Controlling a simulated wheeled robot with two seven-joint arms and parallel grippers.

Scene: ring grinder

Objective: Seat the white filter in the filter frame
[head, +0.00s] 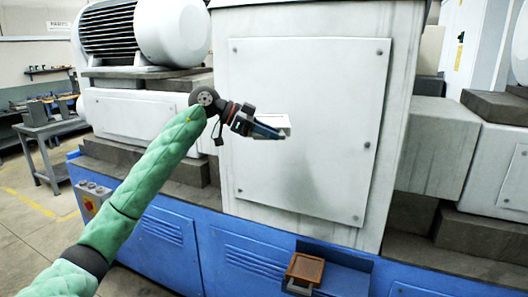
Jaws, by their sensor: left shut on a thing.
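The white filter (275,120) is a small pale block in front of the machine's light panel. My left gripper (270,131) comes in from the left and is shut on it, with the dark fingers covering its lower part. The filter frame appears to be the orange-brown, tray-like piece (306,268) in a recess of the blue base, with a light handle at its front. It lies well below and slightly right of the gripper, apart from it. My right gripper is not in view.
The large grey-white machine housing (300,190) stands close behind the gripper. The blue base (180,255) runs along below it, with a control box (92,198) at the left end. A workbench (48,130) stands far left. The floor at lower left is clear.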

